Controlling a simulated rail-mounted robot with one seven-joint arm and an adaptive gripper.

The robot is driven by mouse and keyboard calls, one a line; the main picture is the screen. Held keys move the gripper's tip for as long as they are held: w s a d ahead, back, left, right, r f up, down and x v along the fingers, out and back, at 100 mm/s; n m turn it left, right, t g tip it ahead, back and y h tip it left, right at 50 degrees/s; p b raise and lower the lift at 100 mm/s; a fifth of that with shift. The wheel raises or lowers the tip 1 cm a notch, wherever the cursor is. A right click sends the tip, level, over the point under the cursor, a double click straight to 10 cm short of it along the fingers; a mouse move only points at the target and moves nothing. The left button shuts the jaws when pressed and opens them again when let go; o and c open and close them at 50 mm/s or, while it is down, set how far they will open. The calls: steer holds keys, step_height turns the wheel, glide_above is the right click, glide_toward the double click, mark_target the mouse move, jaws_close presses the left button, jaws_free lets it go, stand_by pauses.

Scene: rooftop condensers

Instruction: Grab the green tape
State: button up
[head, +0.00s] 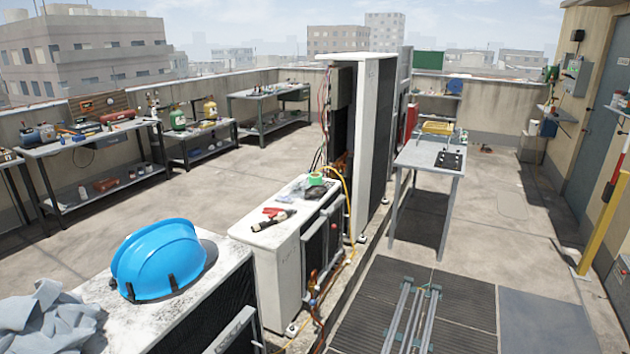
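A small green roll that looks like the green tape (316,179) lies on the white top of the low middle condenser (262,236), near its far end. A dark object (314,192) lies right beside it, on the near side. A yellow hose (345,184) passes close by on the right. The tape is small in this view, so I cannot tell its exact pose. My gripper is not in view.
Red-and-black tools (268,219) lie on the same condenser top. A tall condenser (366,140) stands just behind. A blue hard hat (158,260) and grey cloth (45,318) are on the near condenser. A grey table (412,155) stands right; the floor left is open.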

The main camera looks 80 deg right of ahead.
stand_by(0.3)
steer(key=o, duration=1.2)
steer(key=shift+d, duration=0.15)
